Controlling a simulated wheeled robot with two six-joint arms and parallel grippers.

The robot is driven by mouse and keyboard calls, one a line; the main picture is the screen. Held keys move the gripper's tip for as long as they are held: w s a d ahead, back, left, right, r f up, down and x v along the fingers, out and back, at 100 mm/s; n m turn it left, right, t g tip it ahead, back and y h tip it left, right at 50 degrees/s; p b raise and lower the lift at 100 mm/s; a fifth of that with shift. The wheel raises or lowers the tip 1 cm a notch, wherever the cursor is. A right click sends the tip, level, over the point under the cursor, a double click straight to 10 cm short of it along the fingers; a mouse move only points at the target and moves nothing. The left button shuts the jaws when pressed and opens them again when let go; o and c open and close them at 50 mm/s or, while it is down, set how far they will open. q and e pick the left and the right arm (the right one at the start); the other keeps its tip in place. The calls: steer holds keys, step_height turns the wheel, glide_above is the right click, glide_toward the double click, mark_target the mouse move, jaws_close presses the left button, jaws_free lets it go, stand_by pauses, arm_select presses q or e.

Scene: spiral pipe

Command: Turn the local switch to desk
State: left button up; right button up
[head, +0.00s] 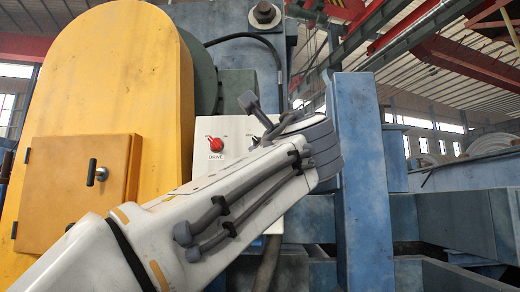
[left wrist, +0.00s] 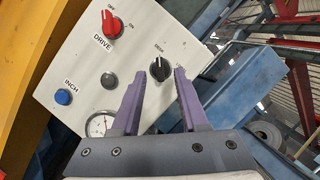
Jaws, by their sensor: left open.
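A white control panel (left wrist: 85,65) fills much of the left wrist view and also shows in the head view (head: 232,128). A black rotary switch (left wrist: 160,68) sits on its right part, with a small label above it that seems to read "DESK". My left gripper (left wrist: 168,72) is open, its two purple fingers reaching towards this switch. In the head view my left gripper (head: 268,108) is in front of the panel and hides most of this switch. My right gripper is not in view.
A red DRIVE knob (left wrist: 111,22), a blue INCH button (left wrist: 63,96), a dark button (left wrist: 110,80) and a round gauge (left wrist: 100,124) share the panel. A yellow housing (head: 110,80) stands left; a blue post (head: 358,170) stands close on the right.

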arm_select(q)
steer(key=b+v, duration=0.3)
steer(key=v, duration=0.5)
steer(key=shift+f, duration=0.15)
step_height(320, 180, down, 36)
steer(key=n+g+h, duration=0.4)
steer(key=g+h, duration=0.1)
steer(key=g, duration=0.5)
steer(key=s+a+f+n+g, duration=0.3)
steer(key=s+f+n+g, duration=0.2)
steer(key=s+f, duration=0.5)
steer(key=s+a+f+n+g, duration=0.4)
steer(key=s+f+n, duration=0.3)
steer(key=s+f, duration=0.4)
step_height(320, 180, down, 5)
steer(key=shift+s+r+g+h, duration=0.1)
steer(key=shift+s+g+h, duration=0.25)
steer(key=shift+g, duration=0.35)
